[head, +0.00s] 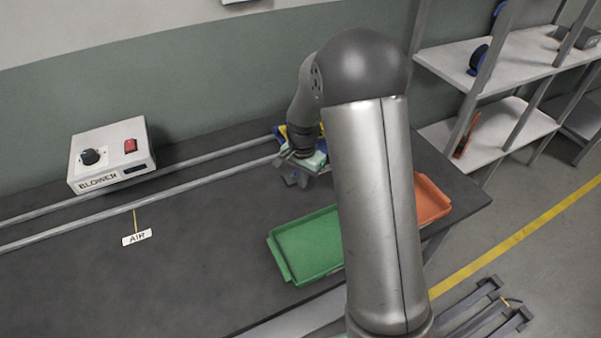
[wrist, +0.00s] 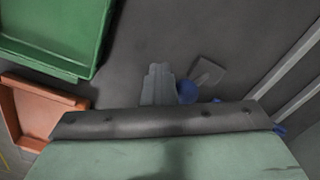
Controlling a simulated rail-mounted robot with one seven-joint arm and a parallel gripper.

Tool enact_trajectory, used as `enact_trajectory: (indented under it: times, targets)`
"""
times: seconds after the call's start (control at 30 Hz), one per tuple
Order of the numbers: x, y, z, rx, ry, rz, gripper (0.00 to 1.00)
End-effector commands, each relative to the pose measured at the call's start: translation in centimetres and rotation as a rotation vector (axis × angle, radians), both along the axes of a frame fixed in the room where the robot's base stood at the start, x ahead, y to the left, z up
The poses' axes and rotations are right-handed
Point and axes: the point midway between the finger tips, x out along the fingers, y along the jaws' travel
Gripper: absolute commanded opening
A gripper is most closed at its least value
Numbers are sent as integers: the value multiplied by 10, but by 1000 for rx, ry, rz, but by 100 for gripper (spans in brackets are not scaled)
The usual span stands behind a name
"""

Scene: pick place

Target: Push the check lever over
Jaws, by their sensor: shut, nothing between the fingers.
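My gripper (head: 293,180) is low over the dark bench, right of the blower box, at the rails' right end. In the wrist view its grey fingers (wrist: 158,84) are together with nothing between them. A round blue part (wrist: 187,92) with a flat grey plate (wrist: 207,73) shows just right of the fingers; I cannot tell whether they touch it. This may be the check lever, but its shape is partly hidden by my gripper body. In the head view a blue and yellow piece (head: 280,132) shows behind my wrist, mostly hidden.
A green tray (head: 280,262) and an orange tray (head: 432,203) lie on the bench, partly behind my arm. The blower box (head: 112,155) stands at the left behind two rails (head: 190,185). An AIR tag (head: 136,238) lies in front. The bench's left front is clear.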

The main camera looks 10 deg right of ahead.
Motion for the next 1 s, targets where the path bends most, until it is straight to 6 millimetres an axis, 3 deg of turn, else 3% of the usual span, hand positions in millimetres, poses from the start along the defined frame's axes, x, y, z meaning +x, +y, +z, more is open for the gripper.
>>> enact_trajectory:
  times: [1.0]
  targets:
    - [52,12,-2,1,-4,1,0]
